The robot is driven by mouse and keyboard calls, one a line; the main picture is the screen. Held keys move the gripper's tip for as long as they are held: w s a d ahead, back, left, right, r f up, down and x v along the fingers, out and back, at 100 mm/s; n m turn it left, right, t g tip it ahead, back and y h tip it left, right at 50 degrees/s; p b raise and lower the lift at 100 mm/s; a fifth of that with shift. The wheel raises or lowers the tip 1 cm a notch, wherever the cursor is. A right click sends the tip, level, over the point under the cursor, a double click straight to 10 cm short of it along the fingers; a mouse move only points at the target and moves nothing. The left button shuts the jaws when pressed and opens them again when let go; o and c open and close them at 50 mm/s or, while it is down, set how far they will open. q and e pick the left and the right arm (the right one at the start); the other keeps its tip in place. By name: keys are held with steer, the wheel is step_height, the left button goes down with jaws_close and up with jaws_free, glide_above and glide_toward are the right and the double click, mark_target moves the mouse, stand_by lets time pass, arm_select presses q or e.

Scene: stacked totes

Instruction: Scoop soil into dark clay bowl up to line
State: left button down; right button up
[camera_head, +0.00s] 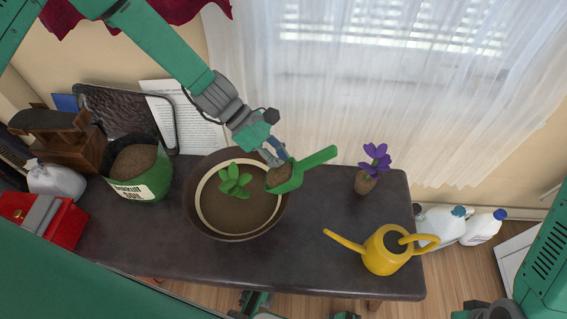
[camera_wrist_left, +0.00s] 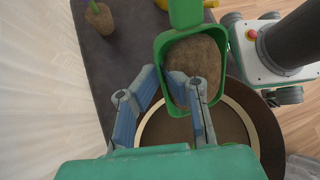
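A dark clay bowl (camera_head: 194,212) stands on the table with soil, a pale line ring inside and a small green plant (camera_head: 235,181). The green scoop (camera_head: 316,160), heaped with soil, is above the bowl's right side. My left gripper (camera_head: 272,152) is at the scoop's soil end. In the left wrist view, the gripper's fingertips (camera_wrist_left: 162,75) pinch one wall of the scoop (camera_wrist_left: 222,75), one finger inside by the soil. The bowl (camera_wrist_left: 262,120) shows below. A green soil container (camera_head: 158,187) stands left of the bowl.
A yellow watering can (camera_head: 383,252) and a purple-flowered plant (camera_head: 373,165) stand on the right of the table. A red box (camera_head: 62,228), a white bag (camera_head: 56,181) and a dark tray (camera_head: 125,108) are at the left. Bare tabletop (camera_head: 315,225) lies right of the bowl.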

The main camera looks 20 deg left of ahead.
arm_select(q)
steer(key=shift+a+b, duration=0.1)
steer(key=shift+b, duration=0.3)
steer(key=h+b, duration=0.1)
steer(key=a+h+b, duration=0.1)
steer(key=shift+s+r+h, duration=0.1)
steer(key=shift+r+h, duration=0.2)
steer(key=shift+r, duration=0.05)
steer(key=shift+a, duration=0.15)
stand_by(1.0)
